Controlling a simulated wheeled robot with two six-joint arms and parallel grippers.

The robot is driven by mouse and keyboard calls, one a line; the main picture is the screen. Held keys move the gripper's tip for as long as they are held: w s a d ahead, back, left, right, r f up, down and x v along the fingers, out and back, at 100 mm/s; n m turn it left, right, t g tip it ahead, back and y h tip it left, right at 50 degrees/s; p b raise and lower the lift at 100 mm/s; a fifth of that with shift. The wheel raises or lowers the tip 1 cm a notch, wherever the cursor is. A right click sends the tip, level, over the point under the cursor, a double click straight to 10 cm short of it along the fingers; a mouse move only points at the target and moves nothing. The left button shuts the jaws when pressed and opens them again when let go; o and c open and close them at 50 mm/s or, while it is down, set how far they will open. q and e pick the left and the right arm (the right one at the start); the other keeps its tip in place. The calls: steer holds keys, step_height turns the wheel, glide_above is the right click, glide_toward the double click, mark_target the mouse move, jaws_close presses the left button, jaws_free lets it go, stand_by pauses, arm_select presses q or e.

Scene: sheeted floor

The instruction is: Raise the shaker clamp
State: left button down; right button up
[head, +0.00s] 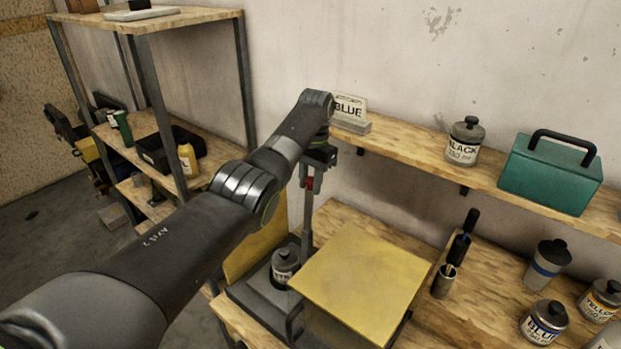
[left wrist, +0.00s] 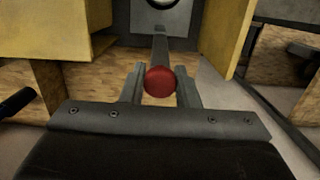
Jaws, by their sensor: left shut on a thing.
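The yellow shaker (head: 360,270) stands on the lower bench, with a paint can (head: 284,268) on its grey base beside the yellow housing. In the left wrist view, my left gripper (left wrist: 160,88) is shut on a round red knob (left wrist: 160,81) at the end of a grey bar (left wrist: 160,50). The clamp's contact with the can is not clear. My right gripper is out of view.
Several cans (head: 544,322) and a dark cup (head: 444,282) stand on the right bench. A shelf rack (head: 155,90) stands left.

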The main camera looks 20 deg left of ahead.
arm_select(q)
steer(key=c, duration=1.2)
jaws_free()
steer(key=shift+c, duration=0.2)
steer(key=shift+o, duration=0.5)
steer(key=shift+w+d+f, duration=0.1)
steer(key=shift+w, duration=0.05)
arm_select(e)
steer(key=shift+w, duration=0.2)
arm_select(q)
step_height(320, 180, up, 17)
steer(key=w, duration=0.1)
steer(key=shift+w+d+r, duration=0.2)
steer(key=shift+w+d, duration=0.1)
steer(key=shift+w, duration=0.05)
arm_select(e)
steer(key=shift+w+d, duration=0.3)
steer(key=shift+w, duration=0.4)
arm_select(q)
steer(key=shift+f, duration=0.1)
